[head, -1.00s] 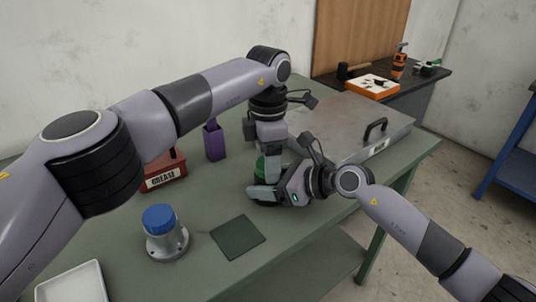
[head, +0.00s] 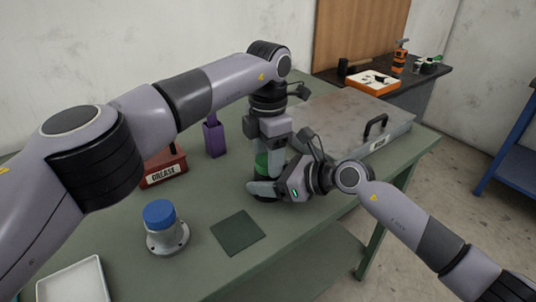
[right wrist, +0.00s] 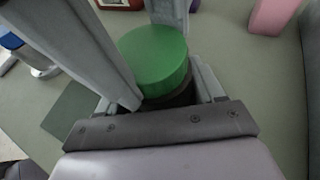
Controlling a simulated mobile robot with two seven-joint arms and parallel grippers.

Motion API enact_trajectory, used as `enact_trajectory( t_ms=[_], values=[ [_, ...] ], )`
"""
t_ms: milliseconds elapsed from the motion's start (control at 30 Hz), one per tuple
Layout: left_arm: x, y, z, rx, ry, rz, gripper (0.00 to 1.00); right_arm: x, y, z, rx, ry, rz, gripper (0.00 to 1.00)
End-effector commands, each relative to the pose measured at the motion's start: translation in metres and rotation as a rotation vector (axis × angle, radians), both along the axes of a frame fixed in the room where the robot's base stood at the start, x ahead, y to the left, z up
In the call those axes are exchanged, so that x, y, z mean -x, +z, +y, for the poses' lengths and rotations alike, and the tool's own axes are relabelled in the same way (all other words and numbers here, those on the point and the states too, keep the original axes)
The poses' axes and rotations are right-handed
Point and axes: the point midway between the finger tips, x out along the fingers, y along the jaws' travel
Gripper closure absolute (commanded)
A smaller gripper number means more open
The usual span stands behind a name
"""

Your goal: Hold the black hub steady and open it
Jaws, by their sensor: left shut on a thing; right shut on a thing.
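The black hub (head: 265,199) stands on the green table beyond the dark mat, mostly hidden by my grippers. Its green cap (head: 262,164) sits on top; in the right wrist view the cap (right wrist: 155,52) is a round disc above the dark hub body (right wrist: 178,95). My left gripper (head: 267,155) reaches down from above and is shut on the green cap. My right gripper (head: 262,189) comes in low from the right and is shut around the black hub. I cannot tell whether the cap has lifted off the hub.
A grey hub with a blue cap (head: 160,220) stands at the front left, beside the dark square mat (head: 238,232). A white tray (head: 73,284), a red grease box (head: 164,170), a purple holder (head: 214,137) and a large metal case (head: 335,125) surround the work area.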

Motion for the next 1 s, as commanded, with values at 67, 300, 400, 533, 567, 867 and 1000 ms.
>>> enact_trajectory(
  t_ms=[67,300,400,533,567,867,1000],
  values=[
    [0.0,-0.001,0.0,0.0,-0.001,0.001,0.82,0.002,-0.009,-0.001,0.014,0.002,0.013,1.0],
    [0.0,0.001,0.0,0.0,-0.002,0.001,0.82,0.002,-0.009,-0.001,0.014,0.003,0.012,1.0],
    [0.0,0.004,0.0,0.001,-0.002,0.0,0.82,0.002,-0.009,-0.001,0.014,0.003,0.012,1.0],
    [0.0,0.009,-0.001,0.002,-0.002,-0.001,0.82,0.002,-0.009,-0.001,0.014,0.003,0.012,1.0],
    [0.0,0.01,-0.001,0.002,-0.002,-0.001,0.82,0.002,-0.009,-0.001,0.014,0.003,0.012,1.0],
    [0.0,0.02,0.0,0.001,-0.002,0.0,0.82,0.002,-0.009,-0.001,0.014,0.003,0.012,1.0],
    [0.0,0.022,0.0,0.001,-0.002,0.0,0.82,0.002,-0.009,-0.001,0.014,0.003,0.012,1.0]
  ],
)
